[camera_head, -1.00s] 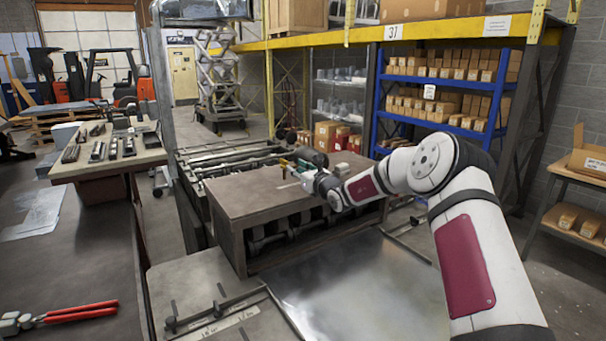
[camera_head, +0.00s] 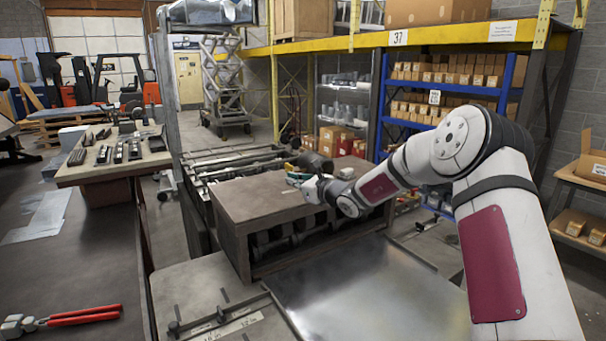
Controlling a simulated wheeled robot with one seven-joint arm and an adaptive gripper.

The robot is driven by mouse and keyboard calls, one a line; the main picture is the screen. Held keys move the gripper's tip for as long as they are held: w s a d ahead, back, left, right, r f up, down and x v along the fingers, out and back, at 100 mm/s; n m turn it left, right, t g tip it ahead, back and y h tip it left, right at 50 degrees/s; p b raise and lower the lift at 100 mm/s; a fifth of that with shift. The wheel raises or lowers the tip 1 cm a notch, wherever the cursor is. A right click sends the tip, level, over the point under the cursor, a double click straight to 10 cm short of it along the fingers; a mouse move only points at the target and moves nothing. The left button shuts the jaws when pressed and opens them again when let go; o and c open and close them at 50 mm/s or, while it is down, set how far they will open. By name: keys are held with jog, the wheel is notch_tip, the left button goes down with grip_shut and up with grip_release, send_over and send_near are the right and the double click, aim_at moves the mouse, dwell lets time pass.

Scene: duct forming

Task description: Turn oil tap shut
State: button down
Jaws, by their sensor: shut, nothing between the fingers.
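My gripper (camera_head: 293,180) is at the end of the white arm, over the far top of the brown machine housing (camera_head: 238,199). Its fingers are small in view and look closed, with nothing seen held between them. A small yellowish fitting (camera_head: 289,168), possibly the oil tap, shows right behind the fingertips, partly covered by them. I cannot tell whether the fingers touch it or how its handle is turned. A dark cylinder (camera_head: 316,162) lies just behind my gripper.
A bright sheet-metal surface (camera_head: 360,290) lies in front of the housing. Rollers (camera_head: 230,160) run behind it. A bench with tools (camera_head: 85,175) stands at left, red-handled pliers (camera_head: 85,315) lie at the front left. Shelves with boxes (camera_head: 455,75) stand behind the arm.

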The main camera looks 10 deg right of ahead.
jog(key=s+a+n+g, duration=0.1)
jog(key=s+a+n, duration=0.1)
jog(key=shift+s+a+f+n+g+y, duration=0.1)
jog(key=shift+a+f+n+g+y, duration=0.1)
jog(key=shift+a+n+g+y, duration=0.15)
jog(key=s+f+n+g, duration=0.1)
jog(key=f, duration=0.1)
jog(key=s+f+n+g+h+b, duration=0.1)
jog(key=s+f+n, duration=0.1)
jog(key=s+a+f+n+g, duration=0.1)
jog(key=s+n+g, duration=0.1)
jog(key=shift+a+f+h+b, duration=0.1)
jog(key=shift+f+h+b, duration=0.2)
jog(key=shift+f+h, duration=0.1)
jog(key=n+t+h+b, duration=0.5)
jog(key=t, duration=0.3)
send_near(289, 168)
jog(key=shift+m+y, duration=0.25)
jog(key=d, duration=0.1)
jog(key=s+d+f, duration=0.1)
jog(key=s+d, duration=0.1)
jog(key=shift+d+f, duration=0.1)
jog(key=shift+f, duration=0.25)
jog(key=shift+w+d+r+m+t, duration=0.3)
jog(key=shift+w+d+t, duration=0.1)
jog(key=shift+t, duration=0.05)
jog(key=shift+w, duration=0.3)
jog(key=w, duration=0.6)
jog(key=w+a, duration=0.1)
jog(key=w, duration=0.2)
